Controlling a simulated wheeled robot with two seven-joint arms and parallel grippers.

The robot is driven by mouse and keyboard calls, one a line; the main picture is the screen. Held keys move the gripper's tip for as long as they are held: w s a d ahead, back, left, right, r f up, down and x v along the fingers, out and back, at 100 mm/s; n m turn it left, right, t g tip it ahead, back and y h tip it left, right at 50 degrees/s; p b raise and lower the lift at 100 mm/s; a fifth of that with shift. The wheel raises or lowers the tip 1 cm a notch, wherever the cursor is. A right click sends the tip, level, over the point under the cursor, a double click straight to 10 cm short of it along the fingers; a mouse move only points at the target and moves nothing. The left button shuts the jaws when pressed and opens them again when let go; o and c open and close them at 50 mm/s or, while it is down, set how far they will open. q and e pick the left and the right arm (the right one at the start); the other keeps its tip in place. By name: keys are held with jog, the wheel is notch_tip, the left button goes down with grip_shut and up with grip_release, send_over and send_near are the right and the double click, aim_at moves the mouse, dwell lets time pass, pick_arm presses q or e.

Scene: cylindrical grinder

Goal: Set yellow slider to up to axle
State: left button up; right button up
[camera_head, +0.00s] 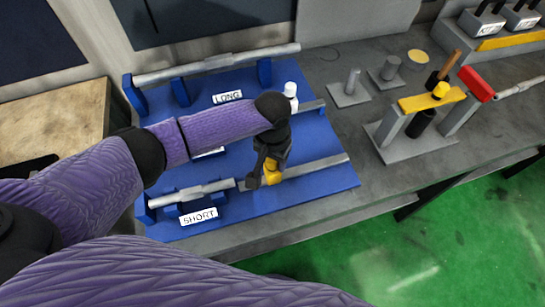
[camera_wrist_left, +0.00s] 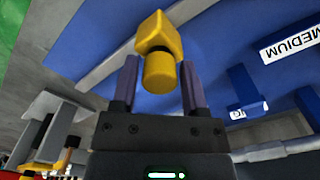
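The yellow slider (camera_head: 272,172) sits on the grey rail (camera_head: 318,166) in the row labelled SHORT on the blue board. In the left wrist view its block and round knob (camera_wrist_left: 159,68) are clear. A metal axle (camera_head: 190,193) rests on blue supports left of the slider, in the same row. My left gripper (camera_head: 262,172) points down at the slider. In the wrist view its two fingers (camera_wrist_left: 160,88) stand on either side of the knob, with narrow gaps showing, so it looks open. Whether the slider touches the axle is hidden behind my gripper. My right gripper is not in view.
A long axle (camera_head: 215,63) lies across the back of the blue board (camera_head: 335,183). A white slider (camera_head: 290,90) stands behind my left wrist. Grey stands (camera_head: 349,90) and a yellow-topped fixture (camera_head: 432,100) are to the right. The wooden board (camera_head: 50,125) is at left.

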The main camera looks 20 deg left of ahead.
pick_arm(q)
grip_shut()
dwell(1.1)
